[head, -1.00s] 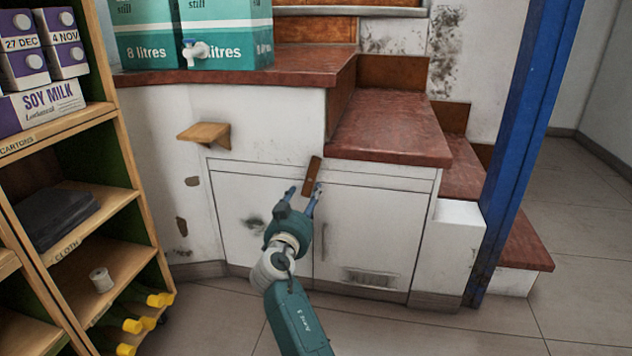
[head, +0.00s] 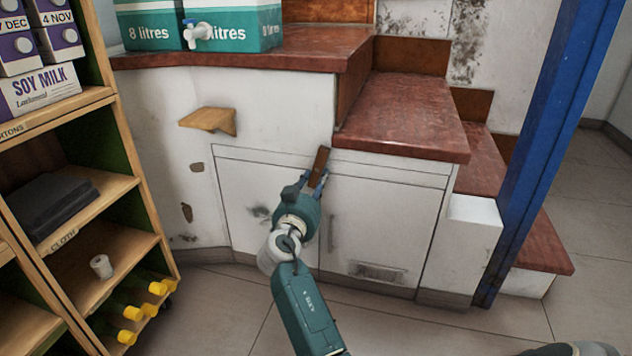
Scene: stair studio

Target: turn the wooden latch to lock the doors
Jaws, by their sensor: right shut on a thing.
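The brown wooden latch (head: 321,158) stands nearly upright, its top leaning slightly right, at the upper middle of the cupboard where the two doors meet. The left white door (head: 240,190) and the right white door (head: 390,220) both look shut. My right gripper (head: 316,179) is shut on the lower part of the latch, which its fingers partly hide. My right arm covers part of the left door and the seam between the doors. My left gripper is not in view.
A shelf rack (head: 125,190) with cartons, cloth and bottles stands at left. A small wooden bracket (head: 208,119) juts from the wall. Red-brown steps (head: 405,110) rise above the doors, and a blue post (head: 535,150) stands at right. Floor in front is open.

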